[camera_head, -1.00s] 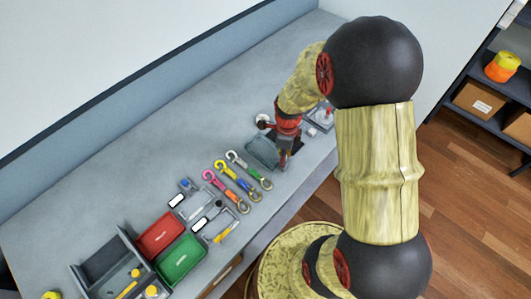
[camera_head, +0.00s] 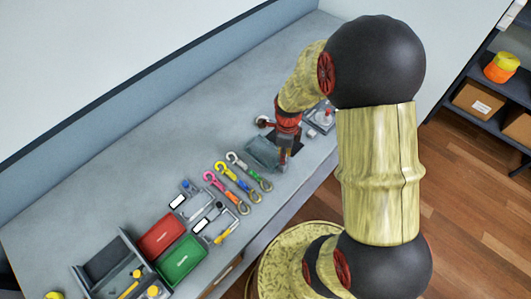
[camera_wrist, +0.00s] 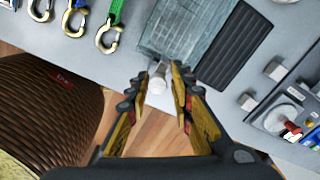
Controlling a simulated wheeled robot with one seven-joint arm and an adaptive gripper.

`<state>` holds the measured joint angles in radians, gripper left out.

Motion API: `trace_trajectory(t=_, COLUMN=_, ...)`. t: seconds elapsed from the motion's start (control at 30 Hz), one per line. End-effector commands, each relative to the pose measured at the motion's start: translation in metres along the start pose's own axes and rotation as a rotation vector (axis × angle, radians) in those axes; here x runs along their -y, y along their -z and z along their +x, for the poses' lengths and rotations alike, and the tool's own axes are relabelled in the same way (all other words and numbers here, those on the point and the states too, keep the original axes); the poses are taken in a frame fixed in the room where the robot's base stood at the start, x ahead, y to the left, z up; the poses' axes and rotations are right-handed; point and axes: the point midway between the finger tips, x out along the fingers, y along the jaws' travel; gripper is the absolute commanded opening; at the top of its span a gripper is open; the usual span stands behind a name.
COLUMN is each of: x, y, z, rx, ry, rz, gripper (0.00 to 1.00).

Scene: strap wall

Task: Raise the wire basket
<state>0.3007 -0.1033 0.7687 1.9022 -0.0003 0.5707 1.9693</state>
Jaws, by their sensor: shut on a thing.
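The wire basket (camera_head: 262,152) is a grey-green mesh piece near the front edge of the bench, beside and partly behind my gripper (camera_head: 286,160). In the wrist view its mesh (camera_wrist: 188,30) lies just beyond the fingertips. My gripper (camera_wrist: 160,84) is shut on a short pale handle (camera_wrist: 157,86) at the basket's near edge. In the head view the basket looks tilted; how far it stands off the bench is hard to tell. My gripper hides part of it there.
A dark ribbed pad (camera_wrist: 235,45) lies right of the basket. Several coloured straps with hooks (camera_head: 232,180) lie left of it. Red (camera_head: 160,233) and green (camera_head: 180,261) trays stand farther left. A fixture with a knob (camera_head: 322,117) is to the right.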

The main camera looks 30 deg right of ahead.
Motion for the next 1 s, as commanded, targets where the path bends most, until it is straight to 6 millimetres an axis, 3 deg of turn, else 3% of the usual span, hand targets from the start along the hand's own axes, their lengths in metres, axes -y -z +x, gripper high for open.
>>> trace_trajectory(t=0.5, x=-0.007, y=0.002, z=-0.021, rx=-0.006, ry=-0.016, rz=-0.001, gripper=0.1)
trace_trajectory(t=1.0, x=-0.006, y=0.002, z=-0.022, rx=-0.006, ry=-0.015, rz=-0.001, gripper=0.1)
